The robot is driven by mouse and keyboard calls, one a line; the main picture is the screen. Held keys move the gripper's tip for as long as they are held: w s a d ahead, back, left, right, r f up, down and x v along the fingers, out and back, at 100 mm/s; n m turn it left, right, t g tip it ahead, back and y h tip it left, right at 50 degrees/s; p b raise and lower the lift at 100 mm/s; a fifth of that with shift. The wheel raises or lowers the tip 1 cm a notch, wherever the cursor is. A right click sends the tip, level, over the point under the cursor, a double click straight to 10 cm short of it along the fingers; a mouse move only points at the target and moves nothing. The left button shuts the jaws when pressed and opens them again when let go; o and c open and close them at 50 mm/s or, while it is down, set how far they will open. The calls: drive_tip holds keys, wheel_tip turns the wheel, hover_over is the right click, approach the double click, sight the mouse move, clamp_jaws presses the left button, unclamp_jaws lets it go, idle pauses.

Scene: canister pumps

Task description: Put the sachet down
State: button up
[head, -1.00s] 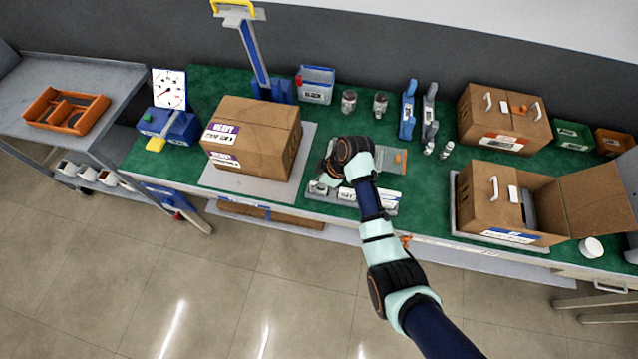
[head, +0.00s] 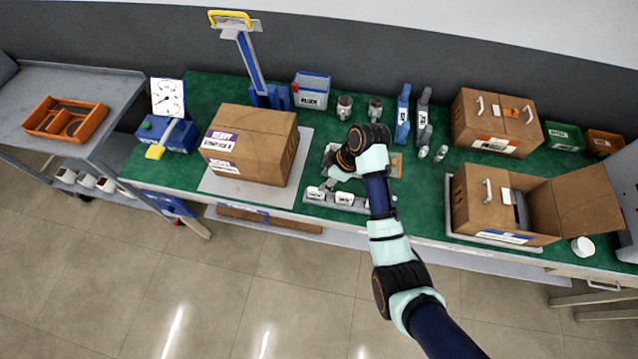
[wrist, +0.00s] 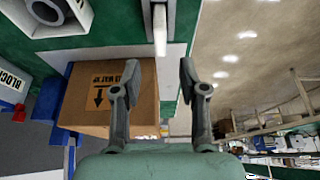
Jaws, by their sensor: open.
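My gripper (wrist: 157,82) is open in the wrist view, with its two grey fingers apart and nothing between their tips. In the head view my gripper (head: 335,172) is just behind a grey rack (head: 328,202) at the front of the green bench. Small white labelled pieces (head: 343,198) sit in the rack; they may be sachets, and my arm hides its right end. In the wrist view a narrow white piece (wrist: 160,30) shows beyond the fingertips, on a grey surface. I cannot tell whether it is the sachet.
A closed carton (head: 250,145) stands left of my gripper on a pale plate and also shows in the wrist view (wrist: 112,95). An open carton (head: 500,210) stands at right. Green bench (head: 440,175) is bare between my arm and the open carton.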

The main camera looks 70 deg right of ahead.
drive_tip(key=v, duration=0.4)
drive_tip(key=shift+r, duration=0.1)
drive_tip(key=shift+w, duration=0.1)
drive_tip(key=w+a+r+t+h, duration=0.1)
drive_tip(key=w+a+r, duration=0.35)
drive_tip(key=a, duration=0.45)
drive_tip(key=w+a+r+t, duration=0.25)
drive_tip(key=w+a, duration=0.35)
drive_tip(key=a, duration=0.3)
drive_tip(key=w+a+r+t+h, duration=0.1)
drive_tip(key=w+a+r, duration=0.35)
drive_tip(key=a, duration=0.45)
drive_tip(key=s+a+r+t, duration=0.1)
drive_tip(key=a+r+t, duration=0.1)
drive_tip(key=a+r, duration=0.2)
drive_tip(key=s+a+r+m+t+y, duration=0.1)
drive_tip(key=a+r, duration=0.3)
drive_tip(key=a, duration=0.6)
drive_tip(key=shift+m+t, duration=0.3)
drive_tip(key=shift+t, duration=0.05)
drive_tip(key=shift+a+f, duration=0.1)
